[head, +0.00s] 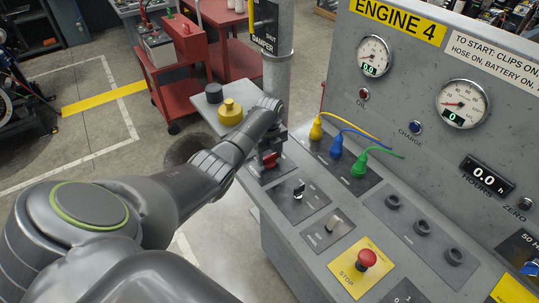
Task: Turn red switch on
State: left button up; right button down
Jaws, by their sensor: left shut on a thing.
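The red switch (270,161) sits on a dark plate at the far left of the grey sloping console. My left arm reaches in from the left, and my left gripper (271,151) is down at the red switch, shut on it. The wrist and fingers hide part of the switch and its plate, so its exact angle is hard to tell. My right gripper is not in view.
Close by on the console are a silver key switch (298,190), a toggle (333,224) and a red stop button (366,259). Yellow (316,130), blue (336,146) and green (359,164) plugs stand behind. A grey post (277,75) rises beyond my gripper.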

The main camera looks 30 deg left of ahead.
pick_arm(q)
jog(key=shift+w+r, duration=0.1)
jog(key=o, duration=1)
notch_tip(320, 180, up, 12)
jog(key=b, duration=0.2)
notch_tip(320, 180, up, 5)
jog(key=p, duration=0.3)
send_over(270, 155)
jog(key=shift+s+r, duration=0.2)
